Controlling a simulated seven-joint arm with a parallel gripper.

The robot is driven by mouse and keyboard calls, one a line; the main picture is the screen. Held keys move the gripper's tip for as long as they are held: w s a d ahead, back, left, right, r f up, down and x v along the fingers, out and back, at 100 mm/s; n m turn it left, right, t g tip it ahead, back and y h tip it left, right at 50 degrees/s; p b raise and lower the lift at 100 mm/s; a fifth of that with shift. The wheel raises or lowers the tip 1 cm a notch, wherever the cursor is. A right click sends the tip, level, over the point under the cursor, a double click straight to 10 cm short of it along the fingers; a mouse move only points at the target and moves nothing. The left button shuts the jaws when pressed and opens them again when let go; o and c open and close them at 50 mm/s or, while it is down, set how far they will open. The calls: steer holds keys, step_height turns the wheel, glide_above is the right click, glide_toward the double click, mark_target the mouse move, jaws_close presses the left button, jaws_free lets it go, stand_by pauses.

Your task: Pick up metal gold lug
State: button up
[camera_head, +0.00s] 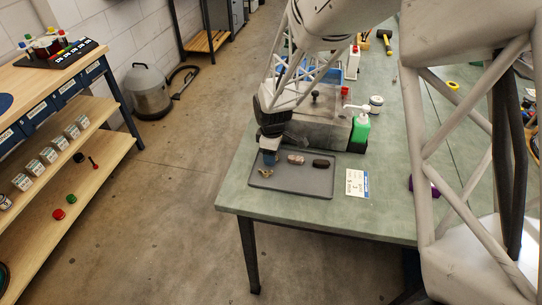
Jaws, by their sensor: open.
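A small gold-coloured metal piece, seemingly the gold lug (272,181), lies on the left part of a dark grey tray (300,184) near the front left corner of the green bench. My gripper (269,158) points down over the tray's left side, above and just behind the gold piece. It is open, and the gold piece lies apart from it. The fingers are small and partly lost against the dark wrist. A pinkish-brown piece (296,159) and a black piece (321,163) lie to the right on the same tray.
A white printed card (357,183) lies right of the tray. The bench's front edge (320,223) is close to the tray, with clear bench between.

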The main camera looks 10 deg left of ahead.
stand_by(0.4)
steer(key=c, duration=1)
steer(key=shift+r, duration=0.15)
steer(key=shift+r, duration=0.55)
step_height(320, 180, up, 2)
steer(key=shift+r, duration=0.1)
steer(key=s+d, duration=0.2)
steer(key=s, duration=0.2)
steer(key=s+d+r, duration=0.1)
steer(key=s+d, duration=0.2)
steer(key=s, duration=0.2)
steer(key=s+d, duration=0.2)
steer(key=s, duration=0.3)
steer(key=shift+s+d+r, duration=0.1)
steer(key=shift+d+r, duration=0.1)
steer(key=shift+d, duration=0.05)
